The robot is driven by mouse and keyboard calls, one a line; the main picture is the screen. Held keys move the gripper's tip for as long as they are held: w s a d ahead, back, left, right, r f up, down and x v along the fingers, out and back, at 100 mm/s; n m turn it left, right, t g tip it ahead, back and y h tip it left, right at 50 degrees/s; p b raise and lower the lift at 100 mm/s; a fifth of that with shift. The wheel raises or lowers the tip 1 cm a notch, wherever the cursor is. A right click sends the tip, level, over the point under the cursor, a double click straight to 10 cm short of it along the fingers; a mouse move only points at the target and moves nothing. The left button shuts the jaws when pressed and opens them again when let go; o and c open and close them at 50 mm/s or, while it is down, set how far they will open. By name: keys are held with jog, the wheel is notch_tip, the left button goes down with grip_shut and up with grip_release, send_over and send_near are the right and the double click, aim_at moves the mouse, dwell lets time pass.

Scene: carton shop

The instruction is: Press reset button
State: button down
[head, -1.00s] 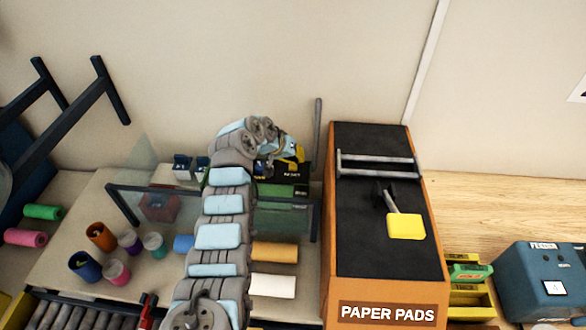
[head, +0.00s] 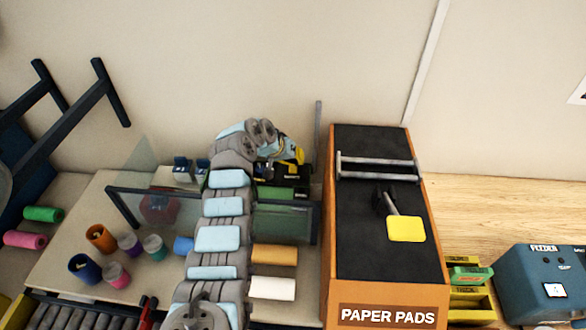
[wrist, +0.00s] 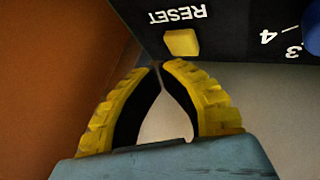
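The yellow square reset button (wrist: 183,43) sits on a black panel (wrist: 225,22) under the label RESET, which appears upside down in the wrist view. My gripper (wrist: 161,66) has its two yellow fingers brought together at the tips, with nothing held between them. The tips are right beside the button's lower left edge in the picture; I cannot tell whether they touch it. In the head view my gripper (head: 297,160) hangs over the black panel (head: 290,187) at the back of the bench, and I cannot make out the button there.
The orange PAPER PADS cabinet (head: 387,316) stands close on the right of the panel. A blue knob (wrist: 312,32) is on the panel's right in the wrist view. A clear guard with a dark frame (head: 160,195) and several coloured rolls are at left.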

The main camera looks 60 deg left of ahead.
aim_at(296, 168)
jog(key=shift+f, duration=0.15)
jog(key=shift+f+b, duration=0.3)
jog(key=shift+b, duration=0.15)
jog(key=shift+f+b, duration=0.35)
jog(key=shift+f, duration=0.1)
dwell(0.9)
jog(key=shift+r, duration=0.85)
jog(key=shift+r+p, duration=0.1)
jog(key=shift+p, duration=0.2)
jog(key=shift+r+p, duration=0.7)
jog(key=shift+r, duration=1.8)
